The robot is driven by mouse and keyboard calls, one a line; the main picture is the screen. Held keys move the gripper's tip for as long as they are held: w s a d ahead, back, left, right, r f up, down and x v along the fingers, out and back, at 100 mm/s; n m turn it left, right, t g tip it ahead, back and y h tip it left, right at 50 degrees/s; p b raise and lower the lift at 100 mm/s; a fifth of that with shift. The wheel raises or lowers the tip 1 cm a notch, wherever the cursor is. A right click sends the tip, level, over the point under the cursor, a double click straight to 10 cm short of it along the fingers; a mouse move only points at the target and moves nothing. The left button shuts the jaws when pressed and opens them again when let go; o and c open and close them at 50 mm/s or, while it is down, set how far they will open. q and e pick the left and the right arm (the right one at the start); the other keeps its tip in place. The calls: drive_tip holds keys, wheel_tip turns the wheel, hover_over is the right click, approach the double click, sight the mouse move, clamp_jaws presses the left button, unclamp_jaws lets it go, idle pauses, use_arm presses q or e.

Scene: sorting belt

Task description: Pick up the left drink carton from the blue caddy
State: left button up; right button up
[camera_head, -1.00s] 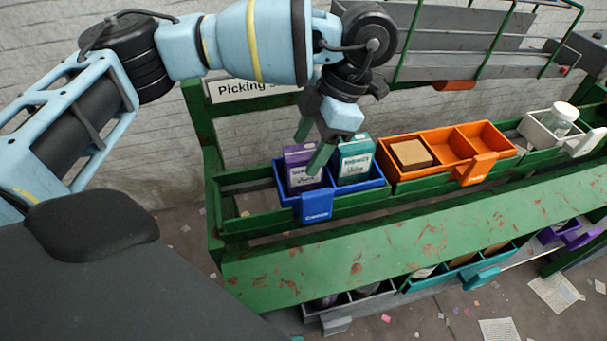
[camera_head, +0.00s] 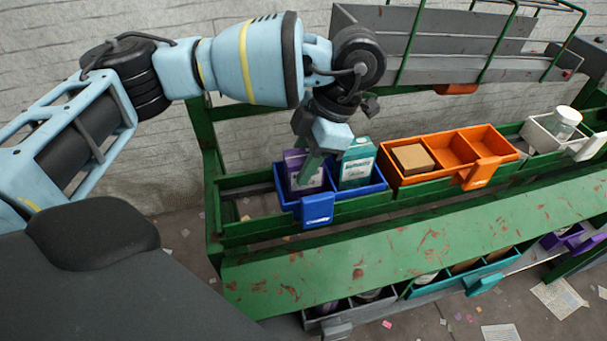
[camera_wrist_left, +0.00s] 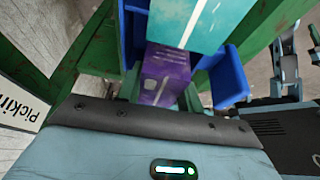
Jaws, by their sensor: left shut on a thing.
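The left drink carton, a purple one (camera_head: 293,163), stands in the left compartment of the blue caddy (camera_head: 352,196). A teal carton (camera_head: 357,165) stands in the compartment to its right. My left gripper (camera_head: 309,168) reaches down from above, its green fingers shut on the purple carton and hiding part of it. In the left wrist view the purple carton (camera_wrist_left: 165,72) is between the fingers, beside the teal carton (camera_wrist_left: 195,20). The purple carton's base is hidden in the caddy. My right gripper is not in view.
An orange caddy (camera_head: 478,178) with a brown box (camera_head: 412,158) stands to the right. Farther right is a white bin (camera_head: 540,134) with a clear jar (camera_head: 562,122). All sit on a green rack (camera_head: 400,245). Space above the caddies is mostly free.

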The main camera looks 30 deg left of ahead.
use_arm(q)
wheel_tip(320, 180, up, 9)
drive_tip(key=shift+f+p, duration=0.15)
drive_tip(key=shift+p, duration=1)
drive_tip(key=shift+r, duration=0.65)
